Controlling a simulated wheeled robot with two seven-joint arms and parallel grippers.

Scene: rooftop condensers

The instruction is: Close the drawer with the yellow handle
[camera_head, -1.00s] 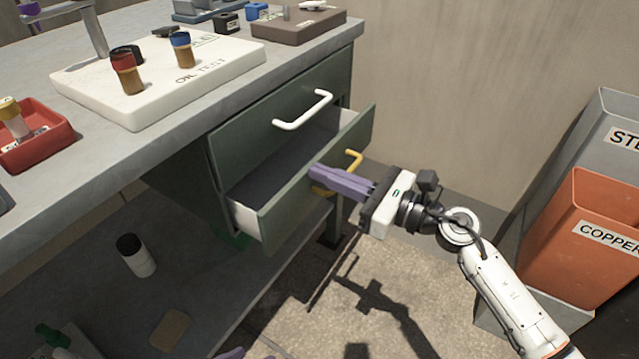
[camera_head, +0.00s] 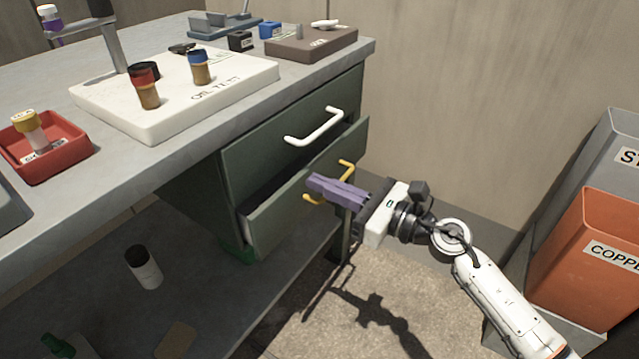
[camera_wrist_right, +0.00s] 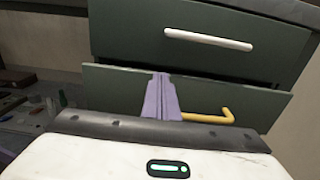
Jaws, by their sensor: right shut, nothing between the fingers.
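The green lower drawer (camera_head: 285,220) with the yellow handle (camera_head: 345,172) stands partly open under the bench top. A narrow gap shows above its front. My right gripper (camera_head: 312,186) is shut and empty, with its purple fingers at the drawer front by the yellow handle. The fingers cover the middle of the handle; I cannot tell exact contact. In the right wrist view the shut fingers (camera_wrist_right: 161,78) stand against the drawer front (camera_wrist_right: 115,90), and the yellow handle (camera_wrist_right: 212,118) shows to their right. My left gripper is not in view.
The upper drawer (camera_head: 270,145) with the white handle (camera_head: 314,130) is shut. The bench top holds a white oil-test tray (camera_head: 200,105) and a red tray (camera_head: 75,155). An orange copper bin (camera_head: 585,250) and a grey bin (camera_head: 600,150) stand at right. A bottle (camera_head: 143,268) stands on the lower shelf.

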